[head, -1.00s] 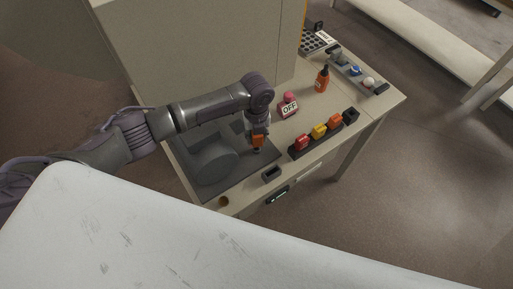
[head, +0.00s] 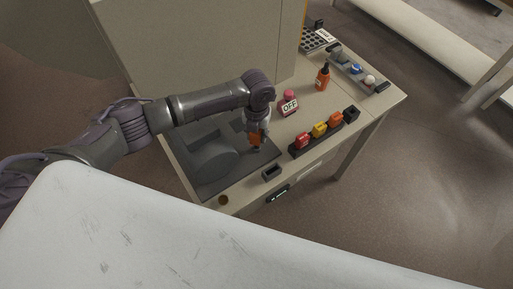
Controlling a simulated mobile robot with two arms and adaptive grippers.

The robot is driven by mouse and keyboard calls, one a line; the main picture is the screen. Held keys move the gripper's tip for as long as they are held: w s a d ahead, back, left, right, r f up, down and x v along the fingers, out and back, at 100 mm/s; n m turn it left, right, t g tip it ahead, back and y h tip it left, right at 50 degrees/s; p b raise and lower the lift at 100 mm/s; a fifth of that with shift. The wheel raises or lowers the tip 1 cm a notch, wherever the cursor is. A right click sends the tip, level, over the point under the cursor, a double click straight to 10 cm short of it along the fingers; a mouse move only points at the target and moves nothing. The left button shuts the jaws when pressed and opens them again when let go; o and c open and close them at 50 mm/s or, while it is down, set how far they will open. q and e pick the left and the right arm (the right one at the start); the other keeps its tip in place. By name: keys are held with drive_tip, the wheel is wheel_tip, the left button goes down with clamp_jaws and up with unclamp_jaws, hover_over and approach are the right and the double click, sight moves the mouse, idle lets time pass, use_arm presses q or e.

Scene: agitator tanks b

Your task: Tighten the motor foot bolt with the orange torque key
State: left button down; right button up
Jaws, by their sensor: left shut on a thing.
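My left gripper (head: 258,132) is shut on an orange key (head: 255,141) with a dark lower end, which points down beside the motor. The grey motor (head: 210,162) lies on a dark base plate (head: 233,177) at the left of the bench. The key's tip is over the plate, right of the motor. The foot bolt cannot be made out, and I cannot tell whether the key touches it. My right gripper is not in view.
A dark rack holds a red block (head: 302,141), a yellow one (head: 319,130), an orange one (head: 335,118) and a black one. A small dark open box (head: 272,173) sits at the front edge.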

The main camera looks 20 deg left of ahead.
use_arm(q)
drive_tip(key=shift+m, duration=1.5)
drive_tip(key=shift+b, duration=0.3)
drive_tip(key=shift+m+b, duration=0.3)
drive_tip(key=shift+m, duration=1.2)
drive_tip(key=shift+m+b, duration=0.35)
drive_tip(key=shift+m, duration=0.75)
drive_tip(key=shift+d+m+b, duration=0.1)
drive_tip(key=shift+m+b, duration=0.2)
drive_tip(key=shift+b, duration=1.4)
